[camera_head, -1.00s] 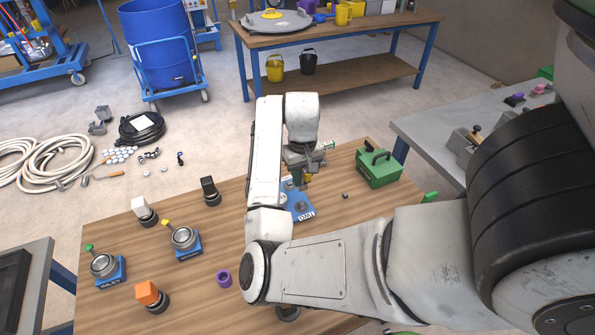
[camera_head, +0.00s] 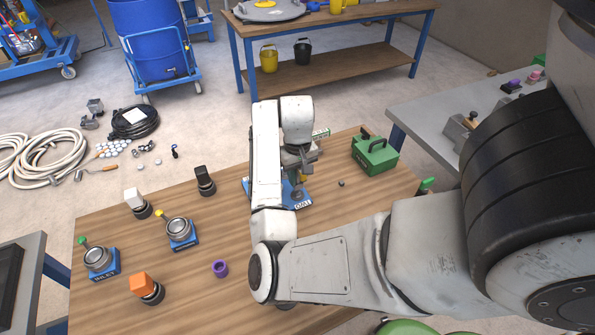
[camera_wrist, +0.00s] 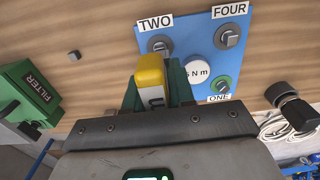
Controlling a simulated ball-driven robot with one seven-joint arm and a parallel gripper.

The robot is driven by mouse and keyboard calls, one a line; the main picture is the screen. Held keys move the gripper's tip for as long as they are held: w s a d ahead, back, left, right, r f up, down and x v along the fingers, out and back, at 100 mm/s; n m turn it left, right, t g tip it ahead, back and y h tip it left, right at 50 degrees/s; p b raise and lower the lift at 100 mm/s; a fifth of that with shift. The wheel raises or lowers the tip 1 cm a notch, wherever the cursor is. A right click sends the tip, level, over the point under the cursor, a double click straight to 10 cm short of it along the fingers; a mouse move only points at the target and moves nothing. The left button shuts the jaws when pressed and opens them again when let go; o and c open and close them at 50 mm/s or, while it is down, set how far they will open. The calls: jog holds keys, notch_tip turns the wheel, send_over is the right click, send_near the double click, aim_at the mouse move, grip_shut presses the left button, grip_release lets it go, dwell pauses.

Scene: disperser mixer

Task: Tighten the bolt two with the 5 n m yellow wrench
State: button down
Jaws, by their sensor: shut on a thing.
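The blue bolt plate (camera_wrist: 190,22) lies on the wooden table, with tags TWO, FOUR and ONE and a white "N m" disc (camera_wrist: 198,72) in its middle. It shows partly behind my arm in the head view (camera_head: 306,199). Bolt two (camera_wrist: 161,46) is under the TWO tag; bolt four (camera_wrist: 228,38) and bolt one (camera_wrist: 221,85) are to its right. My gripper (camera_wrist: 158,90), also in the head view (camera_head: 297,172), is shut on the yellow wrench (camera_wrist: 151,70). The wrench's yellow end appears just below bolt two; I cannot tell whether they touch.
A green FILTER box (camera_head: 375,156) stands right of the plate. Black (camera_head: 205,181), white (camera_head: 135,203) and orange (camera_head: 146,288) knobs, two blue-based fittings (camera_head: 178,232) and a purple ring (camera_head: 220,269) stand on the left of the table. The small dark cube (camera_head: 341,183) lies near the box.

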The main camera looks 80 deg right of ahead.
jog(key=shift+f, duration=0.55)
jog(key=shift+p, duration=1.05)
dwell(1.4)
jog(key=shift+f+b, duration=0.65)
jog(key=shift+f, duration=0.65)
jog(key=c, duration=0.9)
grip_release()
jog(key=shift+r, duration=0.1)
notch_tip(320, 180, up, 11)
jog(key=shift+f+p, duration=0.1)
jog(key=shift+p, duration=0.85)
jog(key=shift+c, duration=0.3)
